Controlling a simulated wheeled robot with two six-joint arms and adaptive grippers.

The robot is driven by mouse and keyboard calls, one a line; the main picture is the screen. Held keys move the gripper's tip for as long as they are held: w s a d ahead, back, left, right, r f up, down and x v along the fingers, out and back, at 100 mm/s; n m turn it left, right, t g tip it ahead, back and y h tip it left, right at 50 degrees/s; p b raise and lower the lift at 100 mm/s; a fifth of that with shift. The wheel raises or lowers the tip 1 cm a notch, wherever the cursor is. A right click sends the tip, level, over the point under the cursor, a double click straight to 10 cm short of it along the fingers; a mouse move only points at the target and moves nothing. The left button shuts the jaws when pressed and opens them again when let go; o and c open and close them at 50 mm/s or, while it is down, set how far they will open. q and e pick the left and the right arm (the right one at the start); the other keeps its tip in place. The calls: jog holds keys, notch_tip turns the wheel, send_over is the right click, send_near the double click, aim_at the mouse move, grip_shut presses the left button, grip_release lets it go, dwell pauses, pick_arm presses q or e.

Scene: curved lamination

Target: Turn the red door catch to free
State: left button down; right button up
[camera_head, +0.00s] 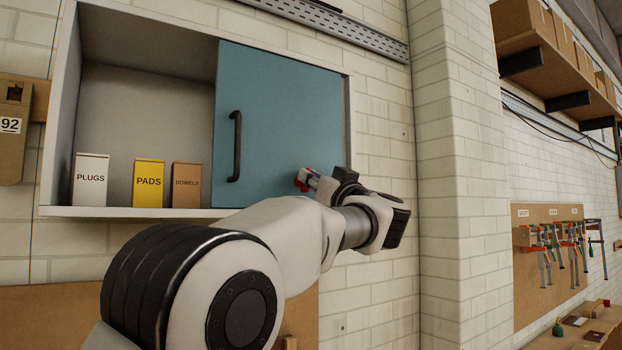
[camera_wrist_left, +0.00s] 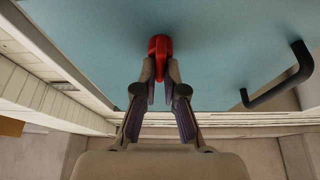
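The red door catch (camera_head: 301,182) sits low on the blue-green cabinet door (camera_head: 275,110), right of the dark handle (camera_head: 235,146). In the left wrist view the catch (camera_wrist_left: 160,44) shows as a small red knob with a part reaching down between my fingertips. My left gripper (camera_wrist_left: 161,72) has its two fingers close together, one on each side of the catch, seemingly touching it. In the head view my left gripper (camera_head: 312,179) reaches the door from the right and partly hides the catch. My right gripper is not in view.
The cabinet's left part is open, with PLUGS (camera_head: 90,180), PADS (camera_head: 148,183) and DOWELS (camera_head: 186,185) boxes on its floor. The handle (camera_wrist_left: 282,80) stands out from the door. A brick pillar (camera_head: 445,150) is to the right.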

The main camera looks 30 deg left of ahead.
pick_arm(q)
jog(key=shift+a+n+g+p, duration=0.1)
jog(key=shift+n+g+p, duration=0.35)
jog(key=shift+n, duration=0.25)
jog(key=c, duration=1.3)
grip_release()
jog(key=shift+o, duration=0.2)
jog(key=shift+a+f, duration=0.1)
jog(key=shift+a, duration=0.05)
jog(key=v, duration=1.2)
jog(key=shift+f, duration=0.1)
